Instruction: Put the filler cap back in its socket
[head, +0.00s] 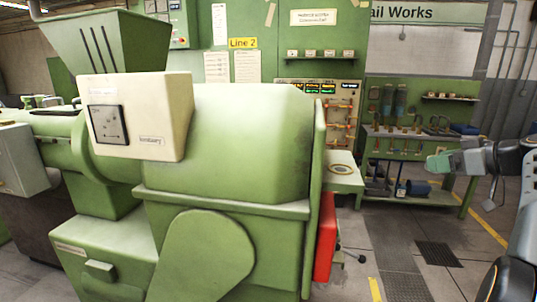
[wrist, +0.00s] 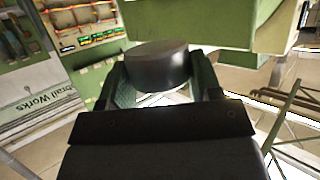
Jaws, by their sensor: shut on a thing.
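My gripper (wrist: 160,88) is shut on a dark, round filler cap (wrist: 158,66) in the wrist view, with a green-padded finger on each side of it. In the head view my gripper (head: 436,163) is at the right, held in the air in front of the far workbench. The cap cannot be made out there.
The big green extruder (head: 235,130) fills the left and middle, with a cream box (head: 137,115) on it. A red box (head: 325,237) hangs at its right side. A workbench with tools (head: 412,138) stands behind. The floor (head: 400,235) at the lower right is mostly clear.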

